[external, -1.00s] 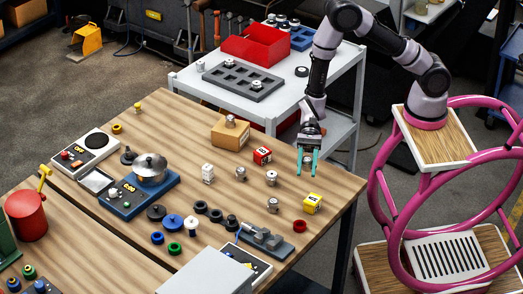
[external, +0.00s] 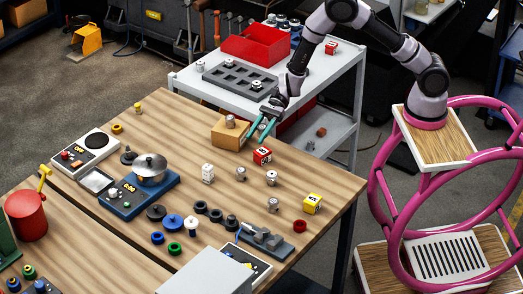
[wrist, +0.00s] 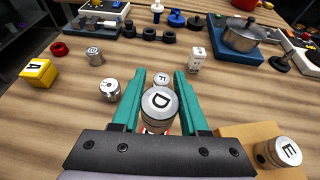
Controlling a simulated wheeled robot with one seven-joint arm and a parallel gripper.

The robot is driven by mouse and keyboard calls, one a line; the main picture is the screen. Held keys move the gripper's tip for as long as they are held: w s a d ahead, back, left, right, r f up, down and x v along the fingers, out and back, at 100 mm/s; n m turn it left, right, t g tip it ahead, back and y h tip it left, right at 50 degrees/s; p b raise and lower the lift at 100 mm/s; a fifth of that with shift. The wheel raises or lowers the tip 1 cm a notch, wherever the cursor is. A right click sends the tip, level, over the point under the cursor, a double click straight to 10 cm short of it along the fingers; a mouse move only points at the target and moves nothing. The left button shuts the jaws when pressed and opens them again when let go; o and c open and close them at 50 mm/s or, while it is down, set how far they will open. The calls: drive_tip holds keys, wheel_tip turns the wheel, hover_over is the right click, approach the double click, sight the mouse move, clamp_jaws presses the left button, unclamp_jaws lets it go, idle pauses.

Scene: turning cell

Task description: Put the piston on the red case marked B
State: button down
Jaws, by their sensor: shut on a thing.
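My gripper (external: 259,134) has its teal fingers shut on a silver piston marked D (wrist: 159,107), seen between them in the wrist view. The fingers hide it in the external view. The gripper is above the table's far edge, beside the cardboard box. A red case with a white label (external: 262,156) stands on the table just in front of the fingertips; I cannot read its mark. Another red case (external: 331,47) sits on the grey trolley, its mark also unreadable. A piston marked F (wrist: 161,79) stands on the table beyond the held one.
A piston marked E (wrist: 288,150) sits on the cardboard box (external: 227,136). Other pistons (external: 271,178), a white case (external: 208,172) and a yellow case marked A (wrist: 38,72) stand nearby. A grey tray (external: 238,83) and a red bin (external: 252,48) occupy the trolley.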

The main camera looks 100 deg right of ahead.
drive_tip(key=shift+f, duration=3.1)
drive_tip(key=shift+f, duration=0.1)
drive_tip(key=shift+c, duration=2.1)
unclamp_jaws()
